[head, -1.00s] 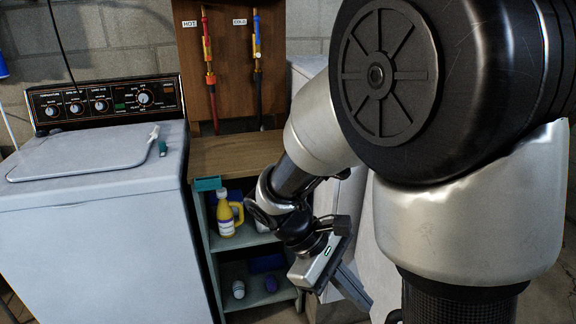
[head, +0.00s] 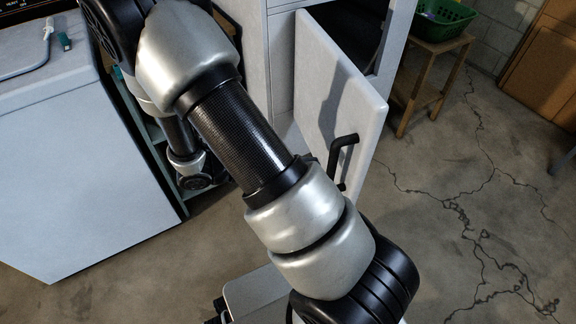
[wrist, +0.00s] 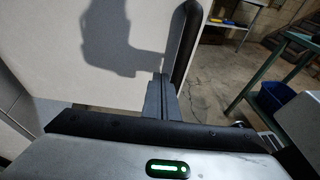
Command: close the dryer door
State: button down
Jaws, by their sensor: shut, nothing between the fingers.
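The dryer door (head: 340,115) is a pale flat panel with a black bar handle (head: 342,155), swung open from the white dryer (head: 283,55) in the head view. The dark opening (head: 350,28) shows behind its upper part. In the wrist view the door (wrist: 75,60) fills the left side, with my shadow on it, and the black handle (wrist: 182,45) stands near its right edge. My gripper (wrist: 160,85) is shut and empty. Its fingertips are close to the door, just left of the handle; I cannot tell if they touch. In the head view my arm hides the gripper.
A white washer (head: 75,175) stands at the left. A wooden stand (head: 425,75) with a green basket (head: 443,18) is behind the door at the right. Cracked concrete floor (head: 450,220) is open at the right. A teal table (wrist: 265,75) shows in the wrist view.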

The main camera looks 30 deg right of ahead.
aim_at(344, 159)
jog(key=x, duration=0.3)
jog(key=b+x, duration=0.1)
jog(key=x, duration=0.1)
jog(key=shift+s+d+r, duration=0.15)
jog(key=shift+d+r, duration=0.15)
jog(key=shift+r, duration=0.05)
jog(key=shift+d, duration=0.35)
jog(key=shift+d+r, duration=0.1)
